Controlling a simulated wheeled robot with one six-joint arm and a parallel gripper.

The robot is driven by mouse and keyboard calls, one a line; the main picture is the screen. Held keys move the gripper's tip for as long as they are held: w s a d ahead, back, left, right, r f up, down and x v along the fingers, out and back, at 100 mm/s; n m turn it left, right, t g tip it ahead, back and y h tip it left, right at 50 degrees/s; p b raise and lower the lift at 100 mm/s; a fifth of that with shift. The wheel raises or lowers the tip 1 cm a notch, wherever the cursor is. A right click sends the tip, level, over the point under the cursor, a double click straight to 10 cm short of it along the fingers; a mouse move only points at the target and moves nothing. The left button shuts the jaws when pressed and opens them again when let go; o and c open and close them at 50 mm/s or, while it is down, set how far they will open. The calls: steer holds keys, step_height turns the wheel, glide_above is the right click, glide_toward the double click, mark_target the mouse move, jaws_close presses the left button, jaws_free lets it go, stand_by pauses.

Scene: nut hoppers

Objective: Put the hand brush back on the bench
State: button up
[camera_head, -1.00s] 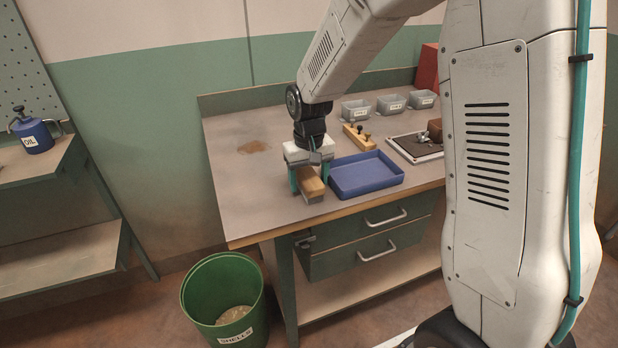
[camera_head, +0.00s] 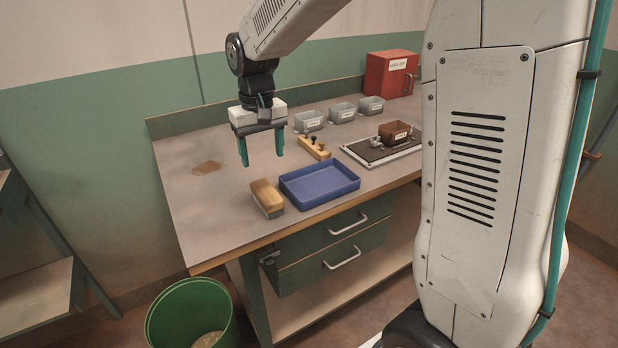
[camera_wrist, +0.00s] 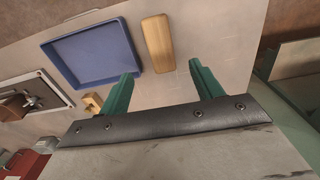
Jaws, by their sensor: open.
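The hand brush (camera_head: 266,197), with a wooden back and greyish bristles, lies on the bench (camera_head: 205,222) near its front edge, just left of the blue tray. It also shows in the wrist view (camera_wrist: 158,44), beyond my fingers. My gripper (camera_head: 262,163) is open and empty, held above the bench behind the brush and apart from it. In the wrist view its two green fingers (camera_wrist: 162,85) are spread with nothing between them.
The blue tray (camera_head: 320,196) stands right of the brush. A wooden block with knobs (camera_head: 314,148), grey bins (camera_head: 342,112), a dark mat with a brown box (camera_head: 394,133) and a red cabinet (camera_head: 391,75) stand farther right. A green bucket (camera_head: 190,318) is on the floor.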

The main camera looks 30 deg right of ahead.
steer(key=s+d+r, duration=0.1)
steer(key=s+r, duration=0.1)
steer(key=s, duration=1.3)
steer(key=s+d+r+t, duration=0.1)
steer(key=s+d+r, duration=0.1)
steer(key=s, duration=1.3)
steer(key=shift+r, duration=0.5)
